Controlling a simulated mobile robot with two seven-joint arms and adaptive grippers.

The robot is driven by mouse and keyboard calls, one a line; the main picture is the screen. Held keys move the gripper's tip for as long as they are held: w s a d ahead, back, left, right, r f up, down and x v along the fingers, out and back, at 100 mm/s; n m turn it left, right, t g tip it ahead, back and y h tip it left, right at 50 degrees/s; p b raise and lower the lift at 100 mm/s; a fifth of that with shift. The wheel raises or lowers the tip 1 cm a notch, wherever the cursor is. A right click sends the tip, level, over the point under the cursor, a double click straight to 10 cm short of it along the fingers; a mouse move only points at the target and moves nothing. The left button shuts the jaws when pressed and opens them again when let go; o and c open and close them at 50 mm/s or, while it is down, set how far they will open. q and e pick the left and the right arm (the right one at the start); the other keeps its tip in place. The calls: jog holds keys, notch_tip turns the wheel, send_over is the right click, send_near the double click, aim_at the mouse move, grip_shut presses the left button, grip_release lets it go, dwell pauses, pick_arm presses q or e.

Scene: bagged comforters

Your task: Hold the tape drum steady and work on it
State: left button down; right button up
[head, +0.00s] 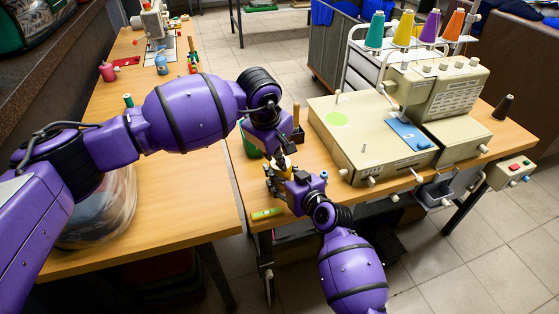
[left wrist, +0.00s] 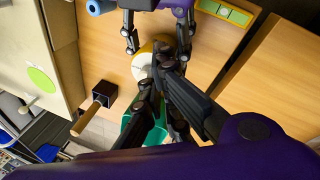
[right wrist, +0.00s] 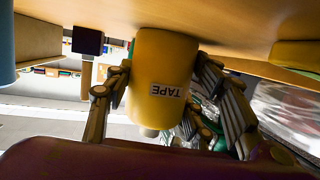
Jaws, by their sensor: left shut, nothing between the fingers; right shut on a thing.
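In the head view, the grippers mostly hide the drum.
A green container (head: 249,142) and a dark block with a wooden handle (head: 298,120) are close behind the grippers. A green-yellow item (head: 267,213) lies at the front edge. A large sewing machine (head: 365,135) fills the table to the right. A gap separates the two tables.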

pick_arm(q)
jog(key=shift+r, duration=2.3)
pick_arm(e)
jog(key=shift+s+f, duration=0.1)
jog(key=shift+f, duration=0.2)
jog(key=o, duration=1.9)
jog(key=shift+r, duration=0.25)
pick_arm(q)
notch_tip(320, 180, up, 7)
jog(key=t+p, duration=0.1)
jog(key=p, duration=0.2)
send_over(277, 170)
jog(key=shift+s+f, duration=0.1)
jog(key=shift+f, duration=0.05)
pick_arm(e)
jog(key=shift+r+v, duration=0.2)
jog(key=shift+v, duration=0.65)
jog(key=shift+r+v, duration=0.2)
jog(key=shift+v, duration=0.65)
jog(key=shift+r+v, duration=0.2)
jog(key=shift+v, duration=0.65)
